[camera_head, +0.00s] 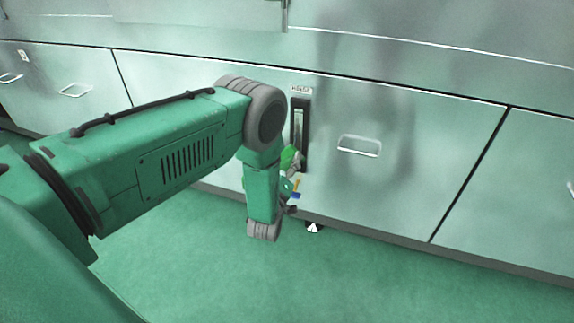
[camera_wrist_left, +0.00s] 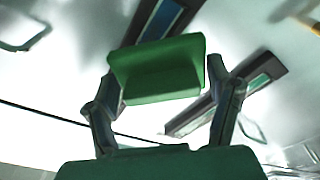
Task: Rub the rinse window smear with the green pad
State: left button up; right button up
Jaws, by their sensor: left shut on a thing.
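The green pad (camera_head: 290,156) is in my left gripper (camera_head: 293,165), just in front of the lower part of the rinse window (camera_head: 299,125). The window is a narrow upright strip in a dark frame on a steel panel. In the left wrist view the pad (camera_wrist_left: 158,75) sits between the two fingers of my left gripper (camera_wrist_left: 165,85), which are shut on it. The dark-framed window (camera_wrist_left: 160,20) lies behind the pad there. I cannot tell whether the pad touches the glass. I cannot make out the smear. My right gripper is not in view.
A small label (camera_head: 301,90) is above the window. A handle (camera_head: 359,146) stands out from the panel to its right, and another handle (camera_head: 75,90) is at the left. A second dark-framed strip (camera_wrist_left: 230,95) shows in the wrist view, perhaps a reflection.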

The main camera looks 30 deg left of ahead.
pick_arm(q)
jog(key=shift+a, duration=0.1)
jog(key=shift+x, duration=0.85)
jog(key=shift+w+d, duration=0.1)
jog(key=shift+d, duration=0.1)
